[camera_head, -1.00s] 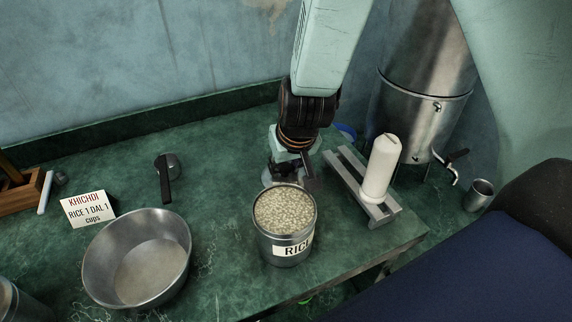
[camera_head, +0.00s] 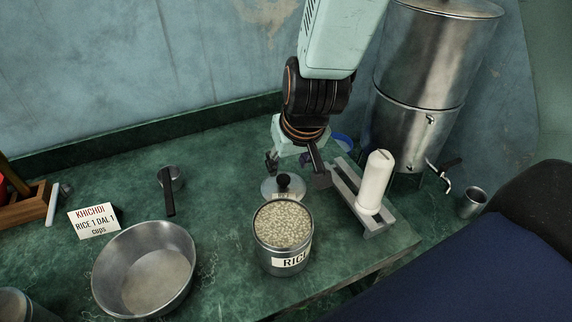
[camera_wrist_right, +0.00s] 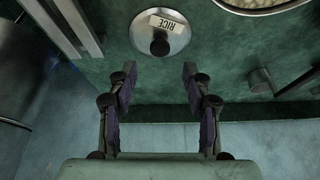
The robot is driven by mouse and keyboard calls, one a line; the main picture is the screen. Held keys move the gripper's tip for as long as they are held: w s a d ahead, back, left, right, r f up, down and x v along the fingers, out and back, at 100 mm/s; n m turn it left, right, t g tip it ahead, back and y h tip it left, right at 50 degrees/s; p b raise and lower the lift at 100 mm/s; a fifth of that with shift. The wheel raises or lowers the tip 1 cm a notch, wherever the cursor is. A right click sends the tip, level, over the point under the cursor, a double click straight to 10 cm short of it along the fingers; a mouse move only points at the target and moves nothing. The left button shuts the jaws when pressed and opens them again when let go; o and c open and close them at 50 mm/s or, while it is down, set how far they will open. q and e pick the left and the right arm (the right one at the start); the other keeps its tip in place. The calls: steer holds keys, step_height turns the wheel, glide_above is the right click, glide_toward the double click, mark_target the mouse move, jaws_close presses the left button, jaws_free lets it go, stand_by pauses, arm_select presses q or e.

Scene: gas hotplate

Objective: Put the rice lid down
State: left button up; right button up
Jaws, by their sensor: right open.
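The rice lid (camera_head: 270,187) is a round metal disc with a black knob and a RICE label. It lies on the green counter just behind the open rice tin (camera_head: 284,262), which is full of pale grains. The lid also shows in the right wrist view (camera_wrist_right: 176,42), knob up. My right gripper (camera_head: 296,168) is above and behind the lid. In the right wrist view its two fingers (camera_wrist_right: 158,82) are spread, with nothing between them, and apart from the knob. My left gripper is not in view.
A metal rack with a white cylinder (camera_head: 376,180) stands right of the lid. A wide metal bowl (camera_head: 150,272), a sign (camera_head: 93,220) and a measuring cup (camera_head: 171,178) are to the left. A steel water dispenser (camera_head: 415,125) stands at back right. Counter left of the lid is clear.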

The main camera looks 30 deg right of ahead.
steer(key=shift+p+v, duration=0.45)
steer(key=shift+v, duration=1.65)
steer(key=shift+w, duration=0.1)
